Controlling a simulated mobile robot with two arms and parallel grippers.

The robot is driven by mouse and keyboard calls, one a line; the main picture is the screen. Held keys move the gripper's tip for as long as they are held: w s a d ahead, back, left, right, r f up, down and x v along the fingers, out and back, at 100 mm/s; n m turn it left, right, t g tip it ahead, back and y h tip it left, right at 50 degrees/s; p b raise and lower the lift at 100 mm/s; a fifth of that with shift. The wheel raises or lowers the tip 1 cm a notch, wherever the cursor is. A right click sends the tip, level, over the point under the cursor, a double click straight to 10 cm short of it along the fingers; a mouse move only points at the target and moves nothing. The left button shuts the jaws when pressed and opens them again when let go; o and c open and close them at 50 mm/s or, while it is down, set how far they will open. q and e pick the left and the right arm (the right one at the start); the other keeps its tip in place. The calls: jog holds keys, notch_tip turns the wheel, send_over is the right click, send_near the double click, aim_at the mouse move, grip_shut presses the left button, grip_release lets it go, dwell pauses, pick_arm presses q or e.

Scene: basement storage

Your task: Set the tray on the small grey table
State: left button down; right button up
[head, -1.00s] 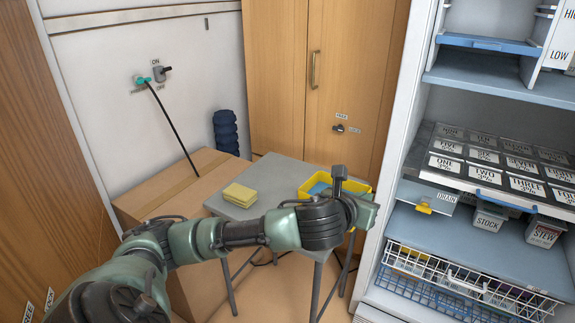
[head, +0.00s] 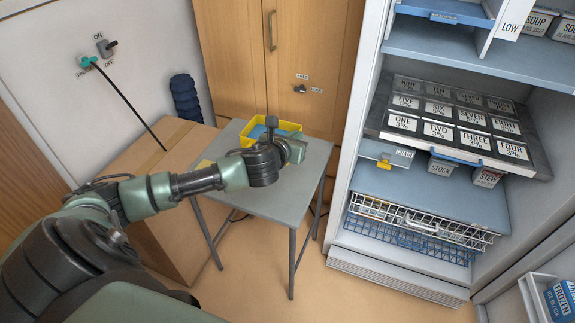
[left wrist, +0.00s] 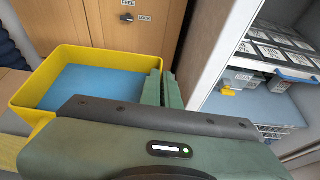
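The yellow tray (head: 290,127) with a blue inside is at the far side of the small grey table (head: 265,205), within its outline. Whether its bottom touches the top cannot be told. In the left wrist view the tray (left wrist: 85,55) fills the upper left, its right wall running in between my fingers. My left gripper (head: 297,150) is at the tray's right side; its fingers (left wrist: 162,88) are close together on that wall. My arm hides the near part of the tray. My right gripper is not in view.
Yellow sponges (left wrist: 10,150) lie on the table left of the tray, mostly hidden by my arm. A cardboard box (head: 150,155) stands left of the table, a wooden cabinet (head: 230,60) behind. An open fridge (head: 345,180) is at right. The table's front right is bare.

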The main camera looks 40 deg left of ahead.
pick_arm(q)
jog(key=shift+f+b, duration=1.05)
jog(key=shift+f, duration=5.9)
jog(key=shift+f, duration=0.15)
jog(key=c, duration=1.8)
grip_release()
jog(key=shift+o, duration=0.6)
